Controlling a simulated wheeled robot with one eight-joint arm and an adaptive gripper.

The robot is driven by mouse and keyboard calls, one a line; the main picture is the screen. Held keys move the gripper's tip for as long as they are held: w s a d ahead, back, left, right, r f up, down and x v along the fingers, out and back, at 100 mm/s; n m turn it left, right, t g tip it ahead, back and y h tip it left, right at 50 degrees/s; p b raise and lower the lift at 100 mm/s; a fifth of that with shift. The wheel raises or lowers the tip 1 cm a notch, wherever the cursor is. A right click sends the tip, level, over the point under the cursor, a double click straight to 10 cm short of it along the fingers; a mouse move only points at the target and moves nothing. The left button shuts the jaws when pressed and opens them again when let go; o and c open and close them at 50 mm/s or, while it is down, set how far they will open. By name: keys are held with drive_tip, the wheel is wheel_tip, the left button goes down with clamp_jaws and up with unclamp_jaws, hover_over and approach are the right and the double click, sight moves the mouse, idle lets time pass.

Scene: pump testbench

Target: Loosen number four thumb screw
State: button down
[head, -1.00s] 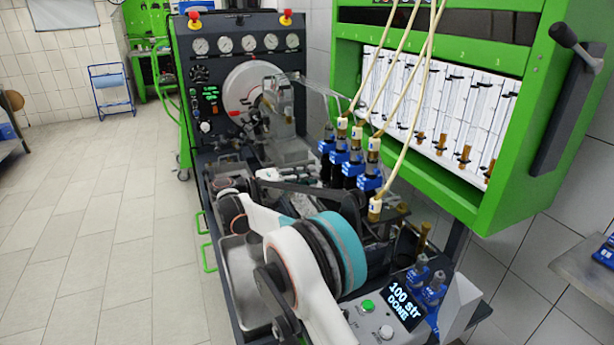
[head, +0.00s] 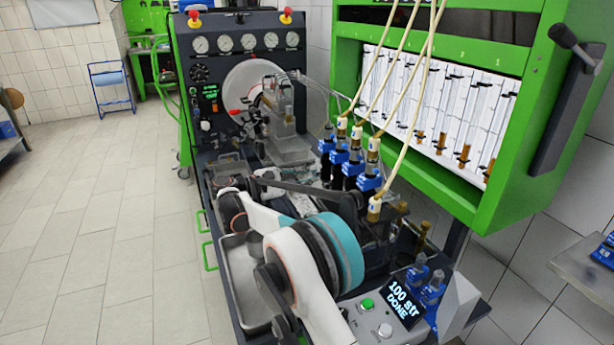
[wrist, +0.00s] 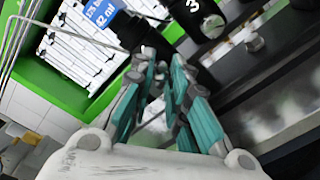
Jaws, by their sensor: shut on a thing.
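My gripper (wrist: 160,68) has teal fingers. They close at their tips around a small grey thumb screw (wrist: 148,52) in the wrist view. The screw sits below a black injector holder (wrist: 130,30) with a blue label. The fingertips hide most of the screw, and its own number does not show. A black holder marked 3 (wrist: 188,12) is beside it on the right. In the head view, the injectors with blue bodies (head: 352,168) stand in a row. My arm and bench parts hide the fingertips and thumb screws there.
The green cabinet (head: 520,130) with glass measuring tubes overhangs the bench on the right. Pale hoses (head: 405,70) run down to the injectors. A control box screen (head: 403,300) reads "100 str DONE". A metal tray (head: 238,280) is beside my arm. The floor at left is clear.

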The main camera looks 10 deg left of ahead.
drive_tip(key=shift+n, duration=1.2)
drive_tip(key=c, duration=1.5)
unclamp_jaws()
drive_tip(key=shift+a, duration=0.1)
drive_tip(key=v, duration=1.2)
